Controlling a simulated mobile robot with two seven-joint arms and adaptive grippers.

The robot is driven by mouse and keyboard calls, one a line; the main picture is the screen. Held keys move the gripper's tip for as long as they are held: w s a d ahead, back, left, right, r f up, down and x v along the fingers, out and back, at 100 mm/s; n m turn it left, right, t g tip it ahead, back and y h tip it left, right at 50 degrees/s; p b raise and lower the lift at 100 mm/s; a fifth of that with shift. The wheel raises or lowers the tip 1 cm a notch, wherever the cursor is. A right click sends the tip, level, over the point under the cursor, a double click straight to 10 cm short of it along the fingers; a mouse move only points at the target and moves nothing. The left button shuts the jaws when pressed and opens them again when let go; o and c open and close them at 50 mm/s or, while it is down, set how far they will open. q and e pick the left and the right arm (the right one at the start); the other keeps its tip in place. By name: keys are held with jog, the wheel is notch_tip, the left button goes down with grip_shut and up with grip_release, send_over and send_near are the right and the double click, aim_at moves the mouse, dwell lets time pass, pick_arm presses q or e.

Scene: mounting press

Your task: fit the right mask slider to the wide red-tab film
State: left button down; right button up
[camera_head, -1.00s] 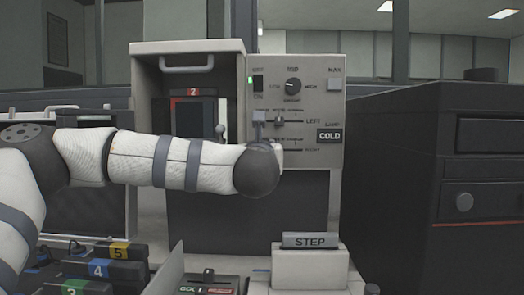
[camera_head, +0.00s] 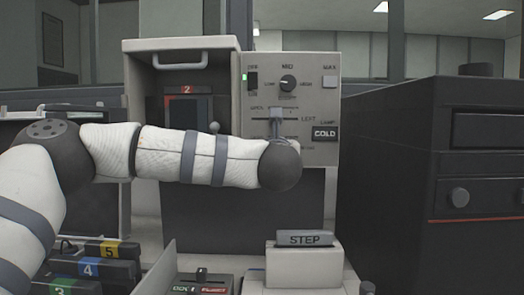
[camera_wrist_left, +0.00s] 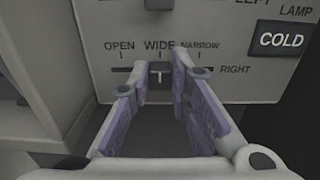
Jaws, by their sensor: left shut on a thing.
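The right mask slider (camera_wrist_left: 160,74) shows in the left wrist view, its knob beneath the word WIDE, between OPEN and NARROW. My left gripper (camera_wrist_left: 156,78) is shut on this knob, one purple-padded finger on each side. In the head view my left arm crosses in front of the panel, and its dark round joint hides the right slider. A film with a red tab marked 2 (camera_head: 187,90) sits in the press opening at the left, partly hidden by my arm. My right gripper is not in view.
The control panel (camera_head: 250,140) has a green light, a dial and a lamp sign reading COLD (camera_head: 325,133). The left slider's knob (camera_wrist_left: 158,4) is just above. Numbered coloured film holders (camera_head: 90,268) lie at lower left. A STEP block (camera_head: 303,262) stands in front. A dark cabinet (camera_head: 400,160) is at right.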

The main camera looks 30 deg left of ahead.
pick_arm(q)
jog(key=c, duration=1.8)
grip_release()
jog(key=shift+o, duration=0.2)
jog(key=v, duration=1.2)
jog(key=shift+f, duration=0.1)
